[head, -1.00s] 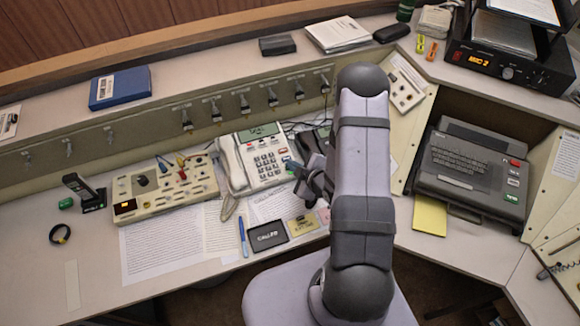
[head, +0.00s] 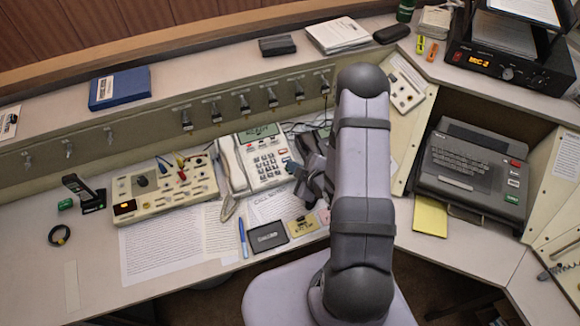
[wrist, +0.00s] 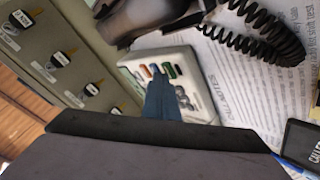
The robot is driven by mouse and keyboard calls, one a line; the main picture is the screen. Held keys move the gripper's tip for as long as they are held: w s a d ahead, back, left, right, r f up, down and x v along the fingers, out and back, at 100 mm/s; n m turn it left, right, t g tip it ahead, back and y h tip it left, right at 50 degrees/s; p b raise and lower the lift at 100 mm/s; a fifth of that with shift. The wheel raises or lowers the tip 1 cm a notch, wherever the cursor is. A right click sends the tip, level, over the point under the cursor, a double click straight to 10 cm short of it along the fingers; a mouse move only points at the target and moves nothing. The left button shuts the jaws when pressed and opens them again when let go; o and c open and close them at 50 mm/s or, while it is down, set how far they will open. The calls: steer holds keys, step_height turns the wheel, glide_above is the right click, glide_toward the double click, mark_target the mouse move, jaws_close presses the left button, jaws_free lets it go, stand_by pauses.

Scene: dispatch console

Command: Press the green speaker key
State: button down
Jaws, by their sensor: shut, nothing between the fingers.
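The white desk phone (head: 262,164) sits on the desk just left of my arm, its handset on its left side and a greenish display on top. In the wrist view the phone (wrist: 200,107) shows a row of small coloured keys. The green key (wrist: 170,70) shows just right of a blue key (wrist: 154,69), beside my fingertips. My gripper (head: 291,165) is shut and empty, its bluish fingertips at the right side of the phone's keypad. The fingers also show in the wrist view (wrist: 160,80), covering part of the keys. I cannot tell whether the tips touch a key.
A beige panel (head: 148,203) with knobs and plugs stands left of the phone. A dark card (head: 268,237), a blue pen (head: 243,238) and printed sheets lie in front. A grey keyboard unit (head: 472,172) stands right of my arm. The handset's coiled cord (wrist: 262,27) runs near the phone.

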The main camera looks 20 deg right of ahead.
steer(key=shift+r, duration=0.55)
steer(key=shift+r+p, duration=0.1)
steer(key=shift+p, duration=0.25)
steer(key=shift+s+r+p, duration=0.25)
steer(key=shift+r+p, duration=0.65)
steer(key=shift+r, duration=0.3)
steer(key=shift+s+r+p, duration=0.2)
steer(key=shift+r+p, duration=0.7)
steer(key=shift+r, duration=0.3)
steer(key=s+a+r+m+g+h, duration=0.1)
steer(key=s+a+r+m+g, duration=0.2)
steer(key=s, duration=0.7)
steer(key=s+a+r+m+g+h, duration=0.1)
steer(key=s+a+r+m+g, duration=0.3)
steer(key=s+r+m+g, duration=0.3)
steer(key=s+r+m, duration=0.1)
steer(key=s+r, duration=0.2)
steer(key=r, duration=0.2)
steer(key=shift+s+r+g, duration=0.25)
steer(key=shift+r+g, duration=0.05)
steer(key=shift+g, duration=0.1)
